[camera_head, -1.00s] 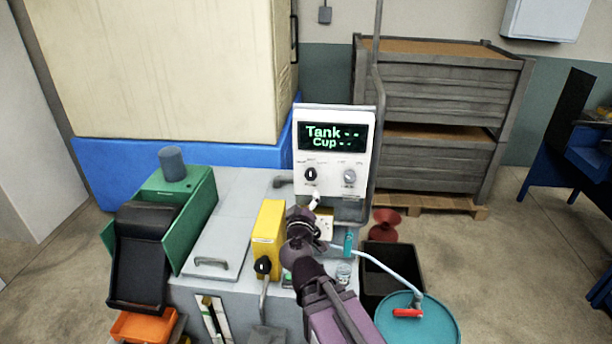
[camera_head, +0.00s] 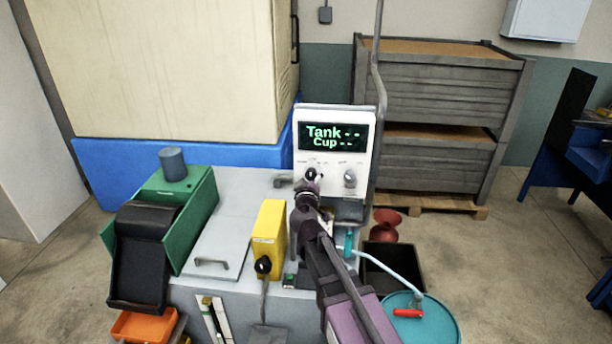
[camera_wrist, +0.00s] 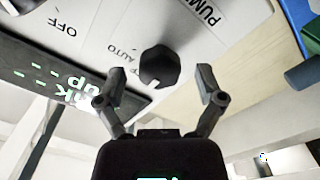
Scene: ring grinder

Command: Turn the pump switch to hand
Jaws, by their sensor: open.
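The pump switch, a black knob (camera_wrist: 160,66), is on the white control panel (camera_wrist: 100,22). Printed PUMP, AUTO and OFF labels show around it in the wrist view; I see no hand label, and the knob's pointer setting cannot be made out. In the head view the same black knob (camera_head: 311,173) is at the panel's lower left, partly covered by my gripper (camera_head: 308,187). In the wrist view my gripper (camera_wrist: 161,78) is open, one finger on each side of the knob, with visible gaps. It holds nothing.
A grey knob (camera_head: 350,178) sits right of the switch, below the green-lettered display (camera_head: 333,136). A yellow box (camera_head: 269,238) with a black knob stands lower left. A grey pipe (camera_head: 380,110) rises beside the panel. A teal drum (camera_head: 430,325) is at lower right.

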